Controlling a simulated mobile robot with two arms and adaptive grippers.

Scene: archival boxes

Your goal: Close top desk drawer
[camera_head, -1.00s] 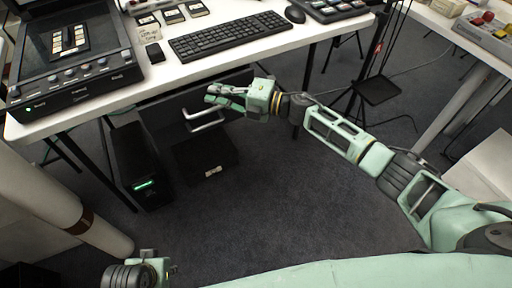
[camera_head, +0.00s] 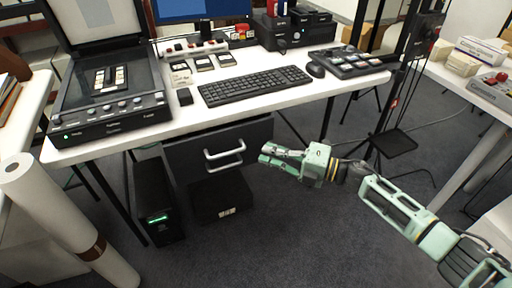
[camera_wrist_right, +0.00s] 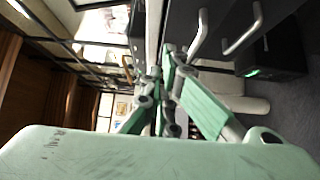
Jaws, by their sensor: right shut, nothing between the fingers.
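The dark drawer unit (camera_head: 185,155) hangs under the white desk, with silver bar handles (camera_head: 224,153) on its front. In the right wrist view two handles show, one (camera_wrist_right: 199,38) nearer the desk and another (camera_wrist_right: 243,38) beside it. From the head view I cannot tell how far the top drawer stands out, as the desktop hides its top. My right gripper (camera_head: 268,156) is shut and empty, just right of the drawer front and apart from the handles. Its fingers also show in the right wrist view (camera_wrist_right: 165,85). My left gripper is not in view.
The desk (camera_head: 190,123) carries a keyboard (camera_head: 255,85), a mouse (camera_head: 315,70) and a scanner (camera_head: 110,100). A black computer tower (camera_head: 160,205) and a dark box (camera_head: 218,200) stand below. A stand (camera_head: 393,143) is at the right. Carpet in front is clear.

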